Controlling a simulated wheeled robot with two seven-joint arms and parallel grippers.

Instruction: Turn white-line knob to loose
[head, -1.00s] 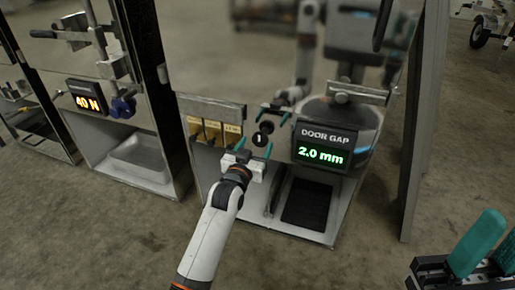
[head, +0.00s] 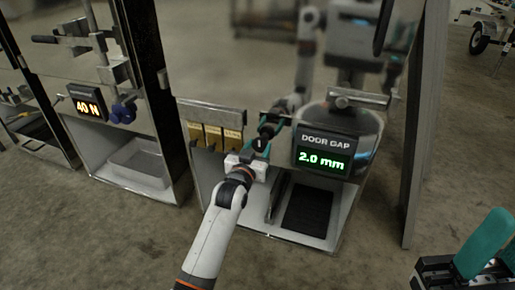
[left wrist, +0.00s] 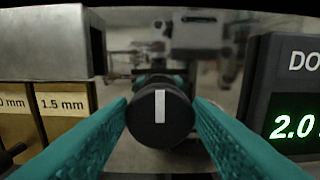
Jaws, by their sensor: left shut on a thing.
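The black round knob (left wrist: 160,117) has a white line on its face. In the left wrist view the line stands upright, and the knob sits between the teal fingers. My left gripper (head: 260,144) is shut on the knob, one finger on each side of it. In the head view the knob (head: 264,141) is small and partly covered by the fingers. My right gripper (head: 478,252) is at the lower right, away from the panel; only part of it shows, with one teal finger clear.
A display (head: 323,154) reading "DOOR GAP 2.0 mm" is right of the knob. Brass gauge tags (head: 214,138) hang left of it under a metal bar. A second unit with a "40 N" display (head: 87,107) stands further left. A dark upright panel (head: 420,130) is at the right.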

